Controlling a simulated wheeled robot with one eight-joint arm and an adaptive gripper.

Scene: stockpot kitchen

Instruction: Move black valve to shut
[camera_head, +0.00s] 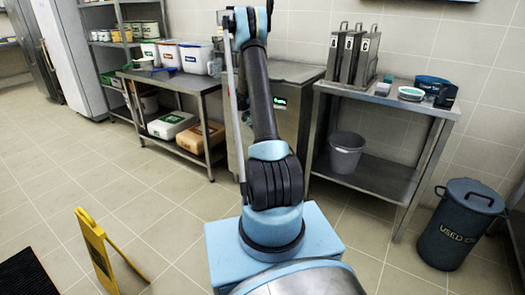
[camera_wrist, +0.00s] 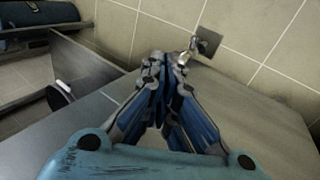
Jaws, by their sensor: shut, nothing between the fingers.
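My gripper (camera_wrist: 167,62) shows in the wrist view with its blue-padded fingers brought together at the tips and nothing held. The tips point towards a tiled wall, just below and left of a small square metal wall plate (camera_wrist: 208,42) with a short metallic fitting (camera_wrist: 188,50). I cannot tell whether they touch the fitting. A dark round piece with a pale edge (camera_wrist: 60,97) lies at the left; I cannot tell whether it is the black valve. No black valve is clearly seen in the head view, where my arm covers the middle.
A steel cabinet (camera_head: 291,73) with a green display stands behind my arm. A steel table (camera_head: 400,100) with upright metal holders is on its right, a grey bucket (camera_head: 346,152) below. A lidded dark bin (camera_head: 455,225) and yellow floor sign (camera_head: 98,255) stand on the floor.

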